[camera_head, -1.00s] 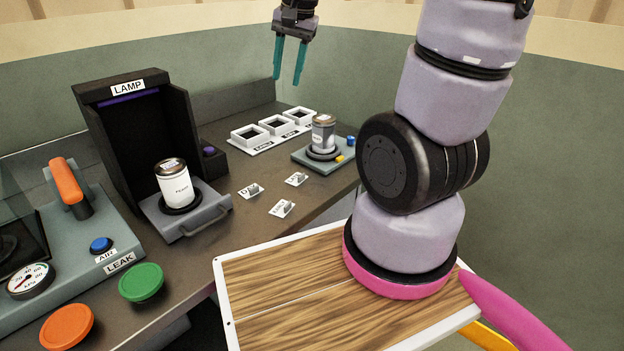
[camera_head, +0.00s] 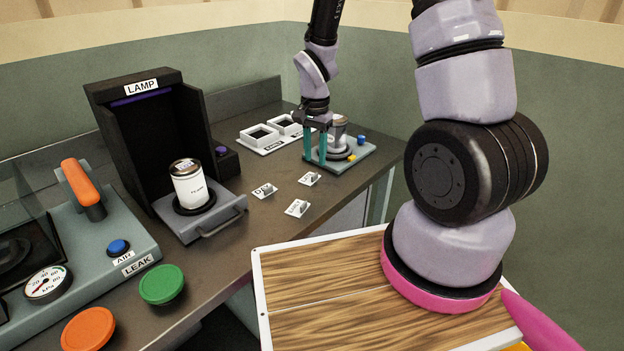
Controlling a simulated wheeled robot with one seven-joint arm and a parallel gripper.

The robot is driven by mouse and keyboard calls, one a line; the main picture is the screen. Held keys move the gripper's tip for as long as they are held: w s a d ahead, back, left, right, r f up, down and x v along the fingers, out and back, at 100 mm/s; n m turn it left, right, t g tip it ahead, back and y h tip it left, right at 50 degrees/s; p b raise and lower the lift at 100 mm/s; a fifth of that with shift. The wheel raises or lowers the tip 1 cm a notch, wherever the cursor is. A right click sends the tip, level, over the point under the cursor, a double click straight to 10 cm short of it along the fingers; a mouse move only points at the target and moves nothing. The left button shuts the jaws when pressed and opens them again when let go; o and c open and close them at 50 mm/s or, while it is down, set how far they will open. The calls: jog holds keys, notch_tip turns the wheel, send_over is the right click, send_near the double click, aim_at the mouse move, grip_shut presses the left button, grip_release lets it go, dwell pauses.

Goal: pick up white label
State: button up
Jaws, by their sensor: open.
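Three small white labels with dark marks stand on the dark bench: one at the left (camera_head: 264,190), one at the back right (camera_head: 309,179) and one at the front (camera_head: 297,208). Their lettering is too small to read surely. My gripper (camera_head: 315,158) points down with its two teal fingers open and a gap between them. It is above and behind the back-right label in the picture, beside a metal can (camera_head: 340,132) and partly in front of it. I see nothing held between the fingers.
The can stands on a small grey fixture (camera_head: 362,154) with a blue button. White trays (camera_head: 258,136) lie to the left of my gripper. A white can (camera_head: 190,188) stands before the black LAMP box (camera_head: 125,135). The LEAK unit (camera_head: 110,225) and green (camera_head: 161,284) and orange (camera_head: 88,330) discs are at left.

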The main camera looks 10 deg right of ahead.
aim_at(315, 174)
jog(key=shift+w+f, duration=0.1)
jog(key=shift+f, duration=2.65)
grip_shut()
